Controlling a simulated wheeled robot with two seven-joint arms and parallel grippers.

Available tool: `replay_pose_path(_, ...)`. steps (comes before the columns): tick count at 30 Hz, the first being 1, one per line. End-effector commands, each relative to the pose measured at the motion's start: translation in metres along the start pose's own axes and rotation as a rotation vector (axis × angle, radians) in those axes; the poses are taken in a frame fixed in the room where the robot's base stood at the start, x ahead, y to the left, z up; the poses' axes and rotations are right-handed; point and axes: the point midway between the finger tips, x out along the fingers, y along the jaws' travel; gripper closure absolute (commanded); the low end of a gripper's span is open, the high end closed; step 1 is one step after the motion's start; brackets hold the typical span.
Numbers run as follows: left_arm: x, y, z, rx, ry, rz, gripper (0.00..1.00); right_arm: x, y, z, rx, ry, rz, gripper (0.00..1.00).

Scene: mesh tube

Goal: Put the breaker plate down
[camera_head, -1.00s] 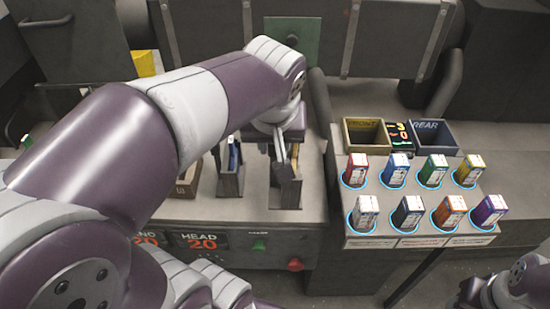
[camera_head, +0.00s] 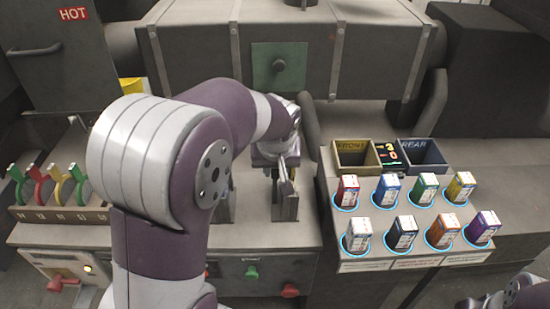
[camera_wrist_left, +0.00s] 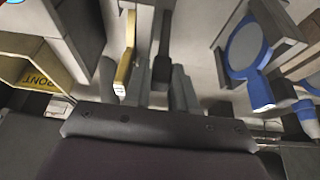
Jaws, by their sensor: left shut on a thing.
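My left gripper (camera_head: 283,172) is low over the machine's ledge, at a dark slotted stand (camera_head: 286,205). In the left wrist view its fingers (camera_wrist_left: 162,80) are shut on a narrow dark piece (camera_wrist_left: 163,45), seen edge-on, which I take as the breaker plate. A yellow-edged piece (camera_wrist_left: 127,55) stands just left of the fingers. A blue ring with a handle (camera_wrist_left: 248,55) sits in a holder to the right. I cannot tell whether the held piece touches the stand. My right gripper is out of view.
The FRONT bin (camera_head: 356,158) and REAR bin (camera_head: 422,157) stand right of the ledge, behind a panel of several coloured packets (camera_head: 402,235). A rack of coloured handles (camera_head: 55,212) is at the left. A HOT-marked door (camera_head: 60,50) is behind it.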

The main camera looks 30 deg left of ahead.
Motion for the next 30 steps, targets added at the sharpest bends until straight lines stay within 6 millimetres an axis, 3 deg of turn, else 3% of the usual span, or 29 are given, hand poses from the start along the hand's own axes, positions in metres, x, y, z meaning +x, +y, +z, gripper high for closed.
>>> replay_pose_path(10, 0.002, 0.001, -0.001, -0.001, 0.007, 0.003, 1.00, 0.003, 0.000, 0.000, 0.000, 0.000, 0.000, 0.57)
replay_pose_path(11, 0.002, 0.000, 0.001, 0.000, 0.002, 0.001, 0.65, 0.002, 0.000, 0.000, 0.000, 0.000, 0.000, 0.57)
replay_pose_path(12, 0.002, 0.000, 0.001, 0.000, 0.002, 0.001, 0.52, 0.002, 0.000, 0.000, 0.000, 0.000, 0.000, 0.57)
replay_pose_path(13, 0.002, 0.000, 0.001, 0.000, 0.002, 0.001, 0.49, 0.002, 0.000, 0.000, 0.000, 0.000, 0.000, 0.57)
replay_pose_path(23, -0.008, 0.001, -0.001, 0.000, 0.004, 0.002, 0.49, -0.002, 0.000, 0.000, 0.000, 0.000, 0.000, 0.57)
replay_pose_path(30, -0.069, 0.001, -0.002, 0.000, 0.007, 0.004, 0.49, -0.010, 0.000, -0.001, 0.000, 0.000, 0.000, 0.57)
